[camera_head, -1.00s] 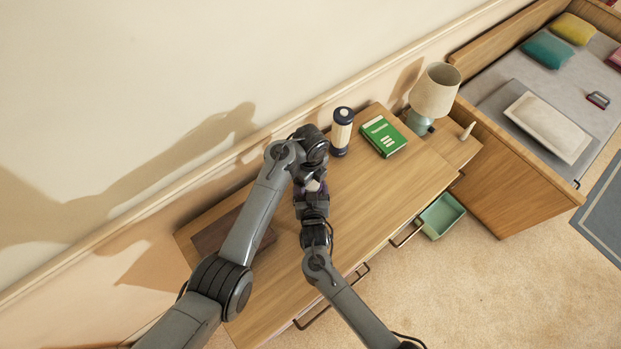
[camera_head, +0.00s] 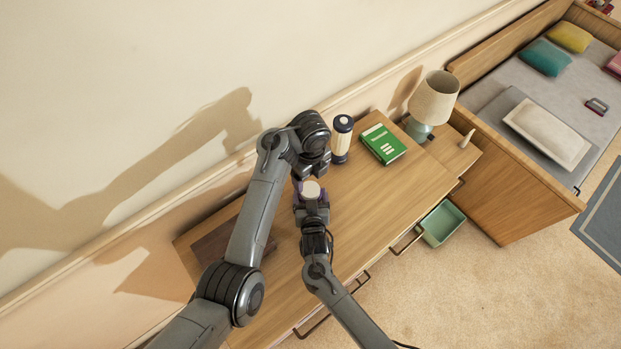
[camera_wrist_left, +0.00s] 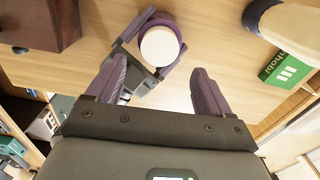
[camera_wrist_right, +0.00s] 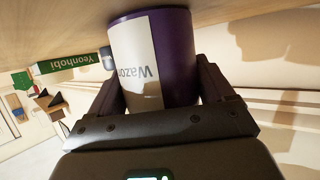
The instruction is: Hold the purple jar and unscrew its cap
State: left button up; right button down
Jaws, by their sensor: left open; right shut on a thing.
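The purple jar (camera_wrist_right: 178,55) has a white label and stands about upright at the desk's middle. My right gripper (camera_wrist_right: 165,90) is shut around its sides. I cannot tell whether its base touches the desk. The pale round cap (camera_head: 311,189) faces up on the jar; it also shows in the left wrist view (camera_wrist_left: 159,47), ringed by purple. Whether it is loose cannot be told. My left gripper (camera_wrist_left: 157,88) is open and empty, with its fingers apart from the cap. In the head view the left gripper (camera_head: 316,168) is just behind the cap, toward the wall.
A lamp (camera_head: 433,100) is farther right. A dark brown box (camera_head: 215,245) lies at left, partly behind my left arm. The desk's right front is clear.

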aim_at(311, 189)
pick_arm(q)
jog(key=shift+r, duration=0.2)
jog(key=shift+f, duration=3.8)
jog(key=c, duration=0.9)
jog(key=o, duration=1)
jog(key=shift+r, duration=0.1)
